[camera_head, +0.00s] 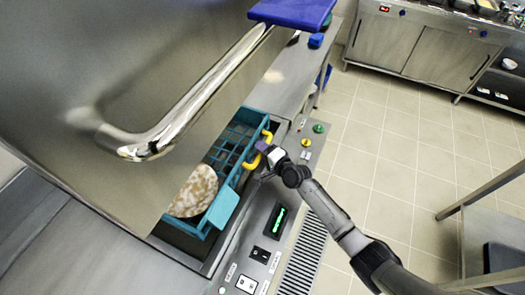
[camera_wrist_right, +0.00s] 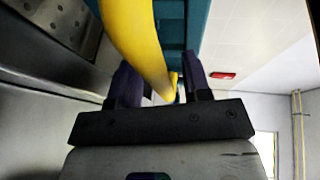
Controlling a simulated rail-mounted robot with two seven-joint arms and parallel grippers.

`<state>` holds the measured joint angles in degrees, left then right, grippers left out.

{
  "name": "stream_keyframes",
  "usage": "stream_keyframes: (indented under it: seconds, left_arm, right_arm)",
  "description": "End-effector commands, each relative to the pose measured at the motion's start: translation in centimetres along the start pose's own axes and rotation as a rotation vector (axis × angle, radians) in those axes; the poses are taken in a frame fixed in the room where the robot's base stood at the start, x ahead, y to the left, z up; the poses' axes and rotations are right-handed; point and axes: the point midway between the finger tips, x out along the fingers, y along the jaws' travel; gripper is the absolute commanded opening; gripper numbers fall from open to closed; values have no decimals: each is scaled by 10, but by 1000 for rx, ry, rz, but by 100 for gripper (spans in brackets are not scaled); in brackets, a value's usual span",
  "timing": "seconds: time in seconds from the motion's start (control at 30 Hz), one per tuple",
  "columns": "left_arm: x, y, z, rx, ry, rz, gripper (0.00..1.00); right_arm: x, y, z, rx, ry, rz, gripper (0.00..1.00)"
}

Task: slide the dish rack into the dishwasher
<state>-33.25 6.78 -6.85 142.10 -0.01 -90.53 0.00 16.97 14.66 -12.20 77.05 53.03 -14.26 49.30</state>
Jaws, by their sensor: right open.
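The teal dish rack (camera_head: 224,205) sits in the opening of the steel dishwasher (camera_head: 270,205), under its hood. A speckled plate (camera_head: 193,190) stands in the rack's near end. A yellow handle (camera_head: 245,163) is on the rack's right side. My right gripper (camera_head: 263,148) is at this handle. In the right wrist view, the yellow handle (camera_wrist_right: 138,35) runs between the two open fingers of my right gripper (camera_wrist_right: 160,70), which are not closed on it. The hood hides the rack's left part. My left gripper is not in view.
The large steel hood (camera_head: 90,50) with its bar handle (camera_head: 200,95) fills the upper left. A control panel (camera_head: 280,220) runs along the dishwasher's front edge. A counter (camera_head: 285,75) lies beyond. Tiled floor (camera_head: 385,150) is open at the right, with a steel table (camera_head: 475,240) there.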

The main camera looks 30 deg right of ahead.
Motion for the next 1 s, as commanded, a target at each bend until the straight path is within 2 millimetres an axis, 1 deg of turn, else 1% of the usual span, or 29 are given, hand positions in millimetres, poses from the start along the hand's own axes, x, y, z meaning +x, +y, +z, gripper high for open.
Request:
stream_keyframes:
  seconds: [0.17,0.27,0.37,0.5,0.7,0.83,1.0]
  left_arm:
    - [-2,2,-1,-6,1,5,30]
    - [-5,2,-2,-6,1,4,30]
    - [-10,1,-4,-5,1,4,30]
    - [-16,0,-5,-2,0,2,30]
    - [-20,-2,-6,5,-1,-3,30]
    - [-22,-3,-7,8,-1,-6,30]
    - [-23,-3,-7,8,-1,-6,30]
  right_arm:
    - [-4,0,0,0,0,1,44]
    - [-14,0,0,0,0,2,44]
    - [-31,-2,0,-1,0,1,44]
    - [-60,-1,0,0,0,3,44]
    - [-98,0,0,-1,0,2,44]
    - [-117,0,0,-1,0,1,44]
    - [-132,0,0,0,0,0,44]
